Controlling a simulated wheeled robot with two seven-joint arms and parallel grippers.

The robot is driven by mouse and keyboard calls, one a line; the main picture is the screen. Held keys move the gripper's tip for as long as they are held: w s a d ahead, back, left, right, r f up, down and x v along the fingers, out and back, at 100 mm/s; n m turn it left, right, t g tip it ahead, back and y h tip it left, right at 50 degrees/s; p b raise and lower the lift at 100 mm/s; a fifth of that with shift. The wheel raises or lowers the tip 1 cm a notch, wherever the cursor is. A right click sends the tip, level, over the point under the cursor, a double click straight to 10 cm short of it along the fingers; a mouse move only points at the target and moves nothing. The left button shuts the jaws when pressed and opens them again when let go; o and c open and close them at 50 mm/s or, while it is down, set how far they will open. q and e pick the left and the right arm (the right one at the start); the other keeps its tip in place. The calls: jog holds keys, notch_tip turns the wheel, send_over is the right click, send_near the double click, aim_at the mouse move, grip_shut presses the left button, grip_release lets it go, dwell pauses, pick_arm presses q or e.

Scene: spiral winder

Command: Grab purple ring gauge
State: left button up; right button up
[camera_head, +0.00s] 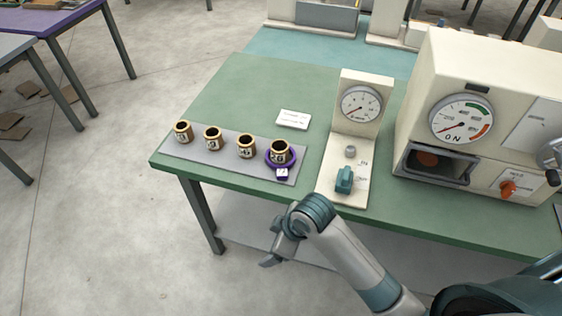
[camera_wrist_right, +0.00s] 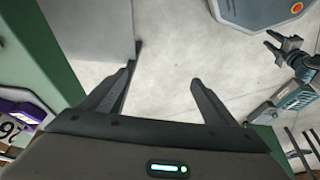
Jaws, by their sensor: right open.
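The purple ring gauge (camera_head: 268,160) lies around the base of the rightmost brown cup (camera_head: 280,153), on a grey mat (camera_head: 225,160) at the table's near left. Its purple tag (camera_head: 282,174) with a white face points to the near side. In the right wrist view, purple gauge with a numbered label (camera_wrist_right: 20,110) shows at the left edge, partly cut off. My right gripper (camera_head: 270,262) is apart from the ring, in front of the table edge. In the wrist view its two fingers (camera_wrist_right: 162,75) are spread and empty. A dark gripper-like end (camera_wrist_right: 285,45), probably my left, shows at upper right.
Several numbered cups (camera_head: 212,139) stand in a row on the mat. A white card (camera_head: 293,119) lies behind. A dial stand (camera_head: 360,100) with a teal knob is right of the mat, and a large machine (camera_head: 470,100) beyond it.

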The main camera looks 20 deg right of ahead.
jog(key=w+a+r+n, duration=0.3)
jog(key=w+r+n, duration=0.2)
jog(key=w+r, duration=0.15)
notch_tip(320, 180, up, 19)
jog(key=n+g+h, duration=0.2)
jog(key=n+h, duration=0.3)
jog(key=n, duration=0.4)
send_over(276, 152)
jog(key=a, duration=0.2)
jog(key=shift+s+d+f, duration=0.2)
jog(key=shift+s+d, duration=0.05)
jog(key=shift+s, duration=0.15)
jog(key=f+p, duration=0.1)
jog(key=f, duration=0.2)
jog(key=d+f+p, duration=0.1)
jog(key=f, duration=0.3)
jog(key=w+f+p, duration=0.1)
jog(key=f+p, duration=0.1)
jog(key=f, duration=0.2)
jog(key=shift+d+f, duration=0.2)
jog(key=shift+f, duration=0.4)
